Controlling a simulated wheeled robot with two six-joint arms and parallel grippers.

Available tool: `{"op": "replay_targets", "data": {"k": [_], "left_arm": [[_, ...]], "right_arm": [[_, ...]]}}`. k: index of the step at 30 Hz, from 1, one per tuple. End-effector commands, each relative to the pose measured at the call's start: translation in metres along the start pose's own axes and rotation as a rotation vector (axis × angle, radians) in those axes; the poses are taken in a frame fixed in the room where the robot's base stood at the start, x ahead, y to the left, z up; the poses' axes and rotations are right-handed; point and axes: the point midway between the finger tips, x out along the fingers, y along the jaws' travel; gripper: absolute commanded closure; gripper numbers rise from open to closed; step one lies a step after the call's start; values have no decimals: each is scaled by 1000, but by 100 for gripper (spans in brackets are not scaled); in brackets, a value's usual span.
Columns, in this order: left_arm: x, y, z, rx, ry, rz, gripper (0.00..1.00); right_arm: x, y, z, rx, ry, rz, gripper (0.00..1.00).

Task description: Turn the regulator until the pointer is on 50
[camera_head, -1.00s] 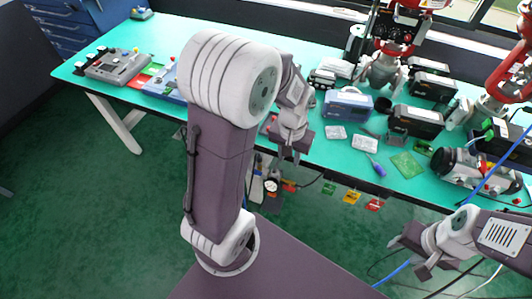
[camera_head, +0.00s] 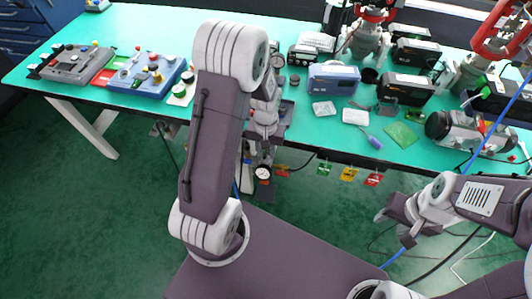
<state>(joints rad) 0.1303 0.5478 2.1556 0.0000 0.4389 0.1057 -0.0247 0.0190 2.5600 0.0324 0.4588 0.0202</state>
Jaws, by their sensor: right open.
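A small round white-faced gauge (camera_head: 263,173) hangs at the table's front edge, left of the hanging colored tags. It appears to belong to the regulator, whose knob I cannot make out. The pointer and numbers are too small to read. My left gripper (camera_head: 262,145) points down just above the gauge, in front of the table edge. Its fingers are small and partly merged with the parts behind, so I cannot tell their opening or any contact. My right gripper (camera_head: 394,228) is open and empty at the lower right, in front of the table and well away from the gauge.
The green table (camera_head: 230,25) carries a blue control box (camera_head: 148,75), a grey control box (camera_head: 77,66), a blue-grey instrument (camera_head: 333,78) and several black boxes. Red-topped valves (camera_head: 366,35) stand at the back right. Colored tags (camera_head: 348,173) hang from the front edge.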

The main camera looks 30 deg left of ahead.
Motion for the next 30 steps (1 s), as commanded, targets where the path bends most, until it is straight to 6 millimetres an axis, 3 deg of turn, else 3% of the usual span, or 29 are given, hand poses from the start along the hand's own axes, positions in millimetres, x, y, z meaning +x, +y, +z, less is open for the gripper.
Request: {"op": "replay_targets", "data": {"k": [9, 10, 13, 23, 30], "left_arm": [[7, 0, 0, 0, 0, 0, 69], [7, 0, 0, 0, 0, 0, 72], [7, 0, 0, 0, 1, 0, 100], [6, 0, 0, 21, 1, 0, 100], [4, 0, 0, 140, 0, 0, 100]], "right_arm": [[1, 0, 0, 0, 0, 0, 55], [1, 0, 0, 0, 0, 0, 55], [1, 0, 0, 0, 0, 0, 55], [-1, 0, 0, 0, 0, 0, 55], [-10, 0, -1, 0, 0, 0, 55]]}}
